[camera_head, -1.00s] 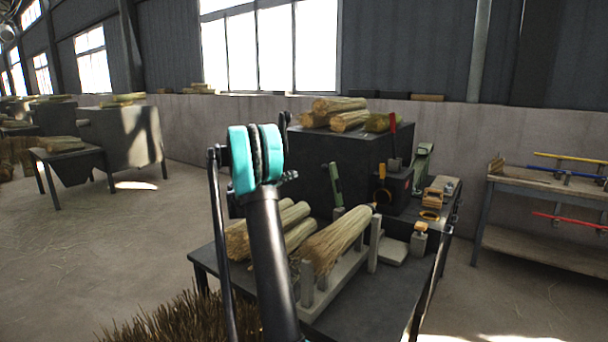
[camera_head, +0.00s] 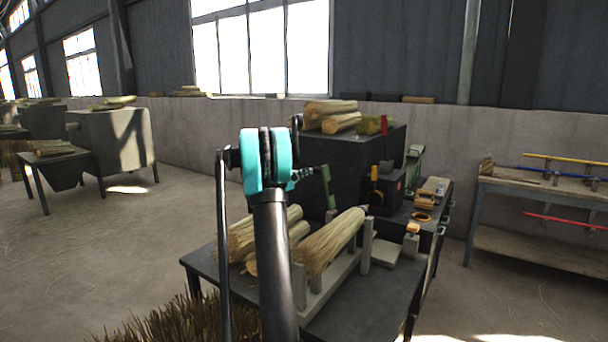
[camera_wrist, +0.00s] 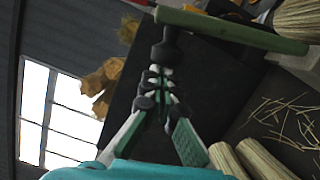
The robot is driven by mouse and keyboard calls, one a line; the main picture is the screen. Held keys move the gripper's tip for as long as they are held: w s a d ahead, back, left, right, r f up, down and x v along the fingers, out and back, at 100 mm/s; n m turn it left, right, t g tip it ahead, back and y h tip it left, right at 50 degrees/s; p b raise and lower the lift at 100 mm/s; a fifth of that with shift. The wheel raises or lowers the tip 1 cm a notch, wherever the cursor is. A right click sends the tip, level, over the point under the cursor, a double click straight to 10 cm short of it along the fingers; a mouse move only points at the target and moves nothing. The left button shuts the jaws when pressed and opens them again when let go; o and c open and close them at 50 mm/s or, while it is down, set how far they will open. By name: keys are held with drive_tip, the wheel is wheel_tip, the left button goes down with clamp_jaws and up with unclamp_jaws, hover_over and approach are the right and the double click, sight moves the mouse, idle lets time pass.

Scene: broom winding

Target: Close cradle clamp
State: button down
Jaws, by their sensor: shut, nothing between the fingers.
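The grey cradle (camera_head: 342,280) stands on the dark workbench, with a straw bundle (camera_head: 330,243) lying between its posts. A green lever (camera_head: 327,187), which looks like the clamp arm, stands steeply up behind the bundle. In the wrist view the green lever (camera_wrist: 232,30) crosses the top as a long bar. My gripper (camera_head: 317,170) is shut and empty, at the left side of the lever's upper part. In the wrist view my gripper (camera_wrist: 164,52) has its tips at the bar, near its left end; I cannot tell if they touch. The lever's pivot is hidden.
More straw bundles (camera_head: 262,235) lie left of the cradle. A dark box (camera_head: 340,152) with bundles on top stands behind. Small tools and an orange ring (camera_head: 421,217) lie at the right. A shelf (camera_head: 535,190) with coloured poles stands far right.

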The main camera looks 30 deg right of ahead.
sight(322, 167)
idle(0.3)
drive_tip(key=s+d+r+m, duration=0.1)
drive_tip(key=s, duration=0.1)
drive_tip(key=s+r+m, duration=0.1)
drive_tip(key=s+m, duration=0.1)
drive_tip(key=s+d+r+m+y, duration=0.1)
drive_tip(key=s, duration=0.1)
drive_tip(key=shift+s+d+r+m, duration=0.2)
drive_tip(key=shift+s+d+m, duration=0.15)
drive_tip(key=shift+s+m, duration=0.05)
drive_tip(key=s+d+f+m+t+y, duration=0.1)
drive_tip(key=s+d+m, duration=0.25)
drive_tip(key=s, duration=0.25)
drive_tip(key=s+d+f+m+y, duration=0.1)
drive_tip(key=s+d+f+m, duration=0.1)
drive_tip(key=s+m, duration=0.4)
drive_tip(key=s+d+f+m+t+y, duration=0.1)
drive_tip(key=s+d+f+m, duration=0.1)
drive_tip(key=s+f+m, duration=0.2)
drive_tip(key=shift+s+f+t, duration=0.4)
drive_tip(key=shift+s+f, duration=0.9)
drive_tip(key=shift+f, duration=0.6)
drive_tip(key=shift+d, duration=0.1)
